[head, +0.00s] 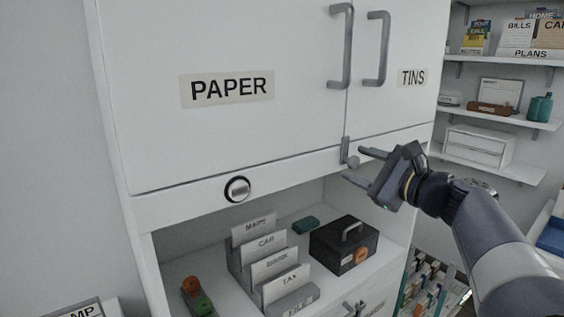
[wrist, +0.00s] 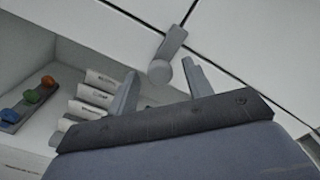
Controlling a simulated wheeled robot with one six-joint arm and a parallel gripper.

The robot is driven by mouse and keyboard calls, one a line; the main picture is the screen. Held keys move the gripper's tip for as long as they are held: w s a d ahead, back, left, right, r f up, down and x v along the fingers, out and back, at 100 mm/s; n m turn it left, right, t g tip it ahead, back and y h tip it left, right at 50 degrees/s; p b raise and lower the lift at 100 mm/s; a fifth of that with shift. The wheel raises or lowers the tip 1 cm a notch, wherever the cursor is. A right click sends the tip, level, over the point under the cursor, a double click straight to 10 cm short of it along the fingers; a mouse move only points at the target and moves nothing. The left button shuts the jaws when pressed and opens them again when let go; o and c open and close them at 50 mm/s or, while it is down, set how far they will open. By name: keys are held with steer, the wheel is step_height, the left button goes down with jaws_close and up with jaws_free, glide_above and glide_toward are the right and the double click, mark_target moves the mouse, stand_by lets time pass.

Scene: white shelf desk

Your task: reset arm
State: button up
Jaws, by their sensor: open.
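My gripper (head: 358,166) is at the end of my arm, which reaches in from the right in the head view. Its two fingers are apart with nothing held between them. It is in front of the cabinet's lower rail, by a small grey latch (head: 345,150) below the door handles. In the wrist view my gripper (wrist: 158,88) shows both fingers spread, and the latch with its round knob (wrist: 160,72) appears between and beyond them. I cannot tell whether a finger touches the knob.
The cabinet doors labelled PAPER (head: 227,88) and TINS (head: 412,78) are closed. In the open shelf below stand a file rack (head: 268,258) and a black box (head: 343,245). Wall shelves (head: 495,115) with small items are at the right. The wall at far left is bare.

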steer(key=shift+w+a, duration=0.25)
steer(key=shift+d, duration=0.1)
steer(key=shift+s+d, duration=0.1)
steer(key=shift+s, duration=0.05)
